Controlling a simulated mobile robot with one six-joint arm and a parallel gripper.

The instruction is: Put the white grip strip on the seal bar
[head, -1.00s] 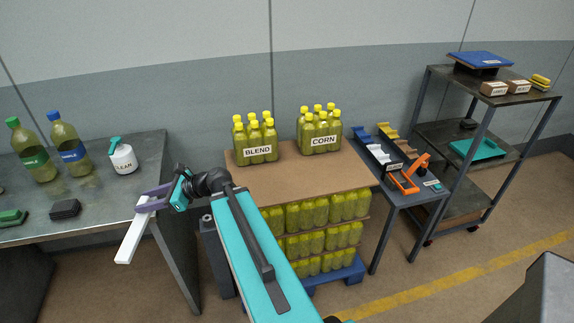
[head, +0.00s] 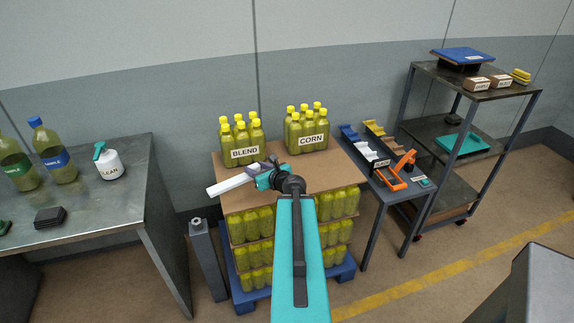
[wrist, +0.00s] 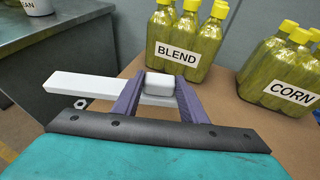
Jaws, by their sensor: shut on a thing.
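The white grip strip (head: 228,184) is a long flat white bar held in my gripper (head: 268,172), above the left part of the cardboard-topped pallet. In the wrist view the strip (wrist: 85,86) runs out to the left past the purple fingers, and a white block on it sits between them. My gripper (wrist: 160,84) is shut on this block. I cannot tell for sure which thing is the seal bar. An orange-handled tool (head: 398,172) lies on the small side table at the right.
BLEND bottles (head: 243,140) and CORN bottles (head: 306,130) stand on the cardboard (head: 345,172) just behind my gripper. A grey post (head: 207,258) stands left of the pallet. A metal table (head: 105,205) is at left, and a shelf cart (head: 482,88) at right.

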